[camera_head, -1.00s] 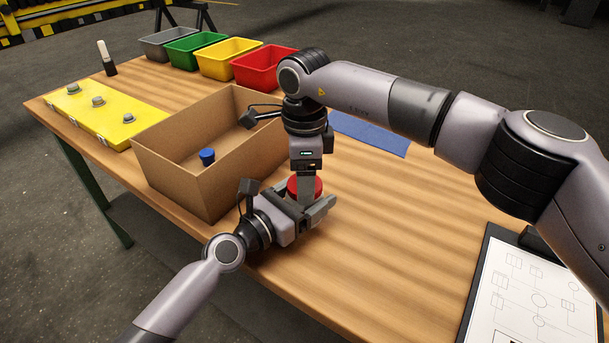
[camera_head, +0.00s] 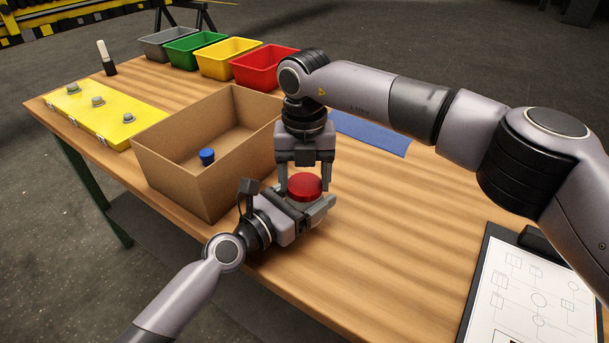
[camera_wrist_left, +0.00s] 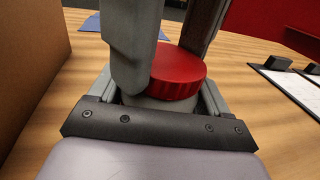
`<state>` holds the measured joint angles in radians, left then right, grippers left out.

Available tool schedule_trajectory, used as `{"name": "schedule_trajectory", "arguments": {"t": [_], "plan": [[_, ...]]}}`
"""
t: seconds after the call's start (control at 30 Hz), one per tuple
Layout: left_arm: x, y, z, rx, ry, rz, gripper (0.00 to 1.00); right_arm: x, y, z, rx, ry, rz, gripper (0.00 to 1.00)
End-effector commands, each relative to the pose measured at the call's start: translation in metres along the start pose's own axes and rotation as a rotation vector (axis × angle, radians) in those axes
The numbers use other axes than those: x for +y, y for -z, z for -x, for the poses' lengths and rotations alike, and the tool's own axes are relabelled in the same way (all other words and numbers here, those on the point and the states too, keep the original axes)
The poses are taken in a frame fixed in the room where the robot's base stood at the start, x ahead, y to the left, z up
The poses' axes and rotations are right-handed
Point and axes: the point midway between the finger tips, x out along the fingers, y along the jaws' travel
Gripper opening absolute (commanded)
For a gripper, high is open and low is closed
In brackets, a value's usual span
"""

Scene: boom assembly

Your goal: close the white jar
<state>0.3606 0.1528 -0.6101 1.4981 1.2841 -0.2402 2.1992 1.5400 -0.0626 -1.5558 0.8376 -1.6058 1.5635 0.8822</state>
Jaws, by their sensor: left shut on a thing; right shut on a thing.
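The white jar stands at the front of the table beside the cardboard box, mostly hidden by my grippers. A strip of its pale body (camera_wrist_left: 158,103) shows under the red lid (camera_wrist_left: 182,72) in the left wrist view. The red lid (camera_head: 305,186) is on top of the jar; I cannot tell how tightly it sits. My left gripper (camera_head: 312,212) comes in low and is shut around the jar's body. My right gripper (camera_head: 305,183) points down from above, shut on the lid with a finger on either side; its fingers (camera_wrist_left: 172,48) also show in the left wrist view.
The open cardboard box (camera_head: 178,178) with a blue cap (camera_head: 207,156) inside stands close on the left. Behind are a yellow case (camera_head: 100,115), several coloured bins (camera_head: 262,70) and a blue mat (camera_head: 370,134). A clipboard (camera_head: 530,300) lies front right. The table right of the jar is clear.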

Motion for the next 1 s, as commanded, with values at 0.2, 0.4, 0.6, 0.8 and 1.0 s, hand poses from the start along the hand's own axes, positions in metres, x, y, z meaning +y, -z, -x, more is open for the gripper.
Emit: {"name": "schedule_trajectory", "arguments": {"t": [0.2,0.4,0.6,0.8,1.0], "plan": [[-0.003,0.001,0.000,0.002,0.005,0.001,0.00,0.000,-0.001,0.001,-0.004,-0.002,0.004,0.86],[-0.001,0.001,0.000,0.002,0.003,0.001,0.00,0.000,-0.001,0.001,-0.002,-0.001,0.006,0.92],[0.000,0.001,0.000,0.001,0.001,0.001,0.00,0.000,0.000,0.006,-0.001,-0.001,0.008,0.92],[0.000,0.001,0.000,0.002,0.000,0.001,0.00,0.001,0.000,0.031,-0.002,-0.002,0.008,0.92],[0.000,0.001,0.000,0.001,0.000,0.000,0.00,0.000,0.000,0.045,0.000,-0.001,0.008,0.92]]}}
